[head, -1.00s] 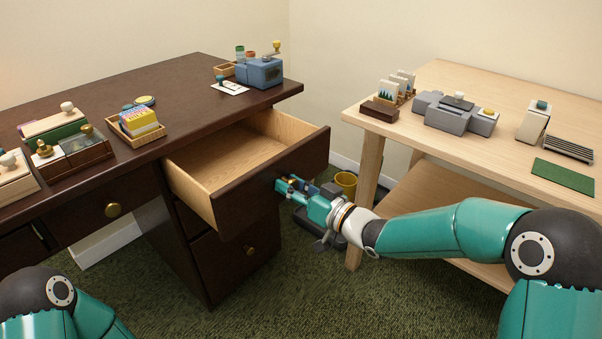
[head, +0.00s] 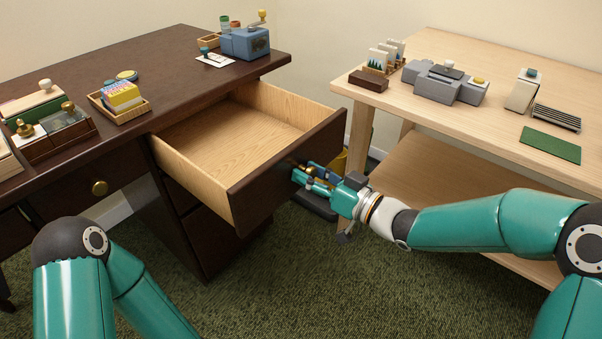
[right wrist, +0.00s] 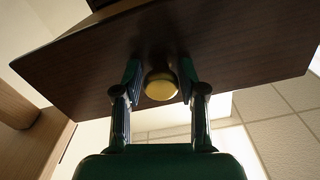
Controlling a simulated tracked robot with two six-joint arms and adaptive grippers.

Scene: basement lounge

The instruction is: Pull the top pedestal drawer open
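The top pedestal drawer (head: 270,183) of the dark brown desk is far out, and its pale wooden inside is empty. My right gripper (head: 298,174) is at its front panel. In the right wrist view the two fingers (right wrist: 160,80) stand on either side of the round brass knob (right wrist: 160,88), closed around it; a slight gap seems to show on the left. In the head view the fingers mostly hide the knob. My left arm shows at the lower left, but its gripper is out of view.
The desk top (head: 165,65) holds a blue-grey device (head: 245,43), a card tray (head: 120,108) and boxes. A light wooden table (head: 480,115) stands to the right, close to my right arm. A yellow bin (head: 338,162) is behind my gripper. Green carpet in front is clear.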

